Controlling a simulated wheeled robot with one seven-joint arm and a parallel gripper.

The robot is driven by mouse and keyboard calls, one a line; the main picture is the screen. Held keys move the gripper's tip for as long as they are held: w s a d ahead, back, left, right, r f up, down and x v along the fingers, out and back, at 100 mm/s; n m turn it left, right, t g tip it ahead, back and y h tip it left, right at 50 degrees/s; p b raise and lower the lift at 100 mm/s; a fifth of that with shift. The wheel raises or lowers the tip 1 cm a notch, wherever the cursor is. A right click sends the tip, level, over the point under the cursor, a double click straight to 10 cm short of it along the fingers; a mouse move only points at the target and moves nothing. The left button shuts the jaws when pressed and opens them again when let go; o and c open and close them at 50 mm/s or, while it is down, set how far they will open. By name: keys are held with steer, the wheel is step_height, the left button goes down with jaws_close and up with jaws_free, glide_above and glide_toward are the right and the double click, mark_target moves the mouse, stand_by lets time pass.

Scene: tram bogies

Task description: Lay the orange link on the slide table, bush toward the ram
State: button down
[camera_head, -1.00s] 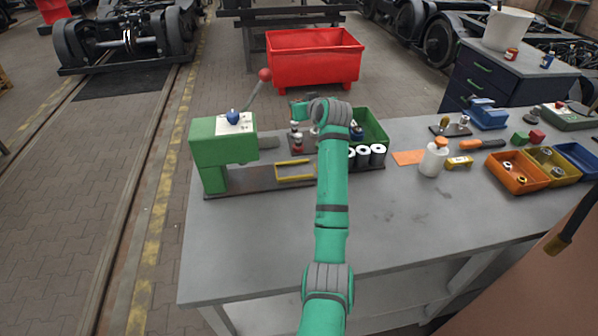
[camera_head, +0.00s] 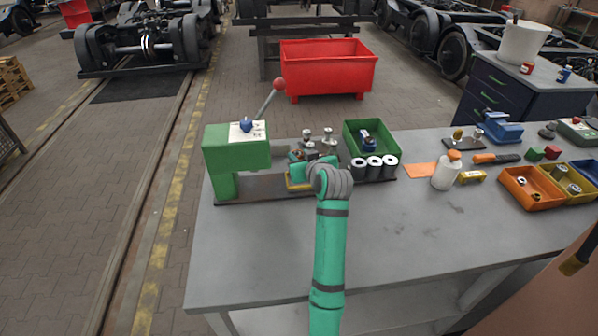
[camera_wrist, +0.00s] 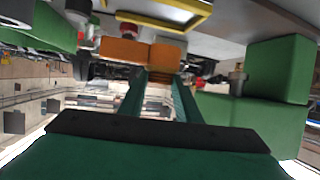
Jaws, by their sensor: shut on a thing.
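The orange link (camera_wrist: 128,51) shows in the wrist view as an orange block at my fingertips. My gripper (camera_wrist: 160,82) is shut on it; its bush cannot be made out. In the head view my gripper (camera_head: 300,171) is over the slide table (camera_head: 262,188), beside the yellow frame (camera_head: 297,187), and mostly hides the link. The yellow frame also shows at the top of the wrist view (camera_wrist: 165,20). The green press (camera_head: 236,158) stands left of my gripper. Its grey ram (camera_wrist: 238,77) shows at the right of the wrist view, apart from the link.
A rack with several bushes (camera_head: 328,136) stands behind my gripper. The press lever with a red knob (camera_head: 279,84) rises at the back. The front of the bench is clear.

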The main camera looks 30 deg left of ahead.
steer(key=shift+s+d+f, duration=0.25)
steer(key=shift+s+f, duration=0.45)
steer(key=shift+f, duration=1.6)
steer(key=c, duration=1.3)
jaws_free()
steer(key=shift+f, duration=0.1)
steer(key=v, duration=1.2)
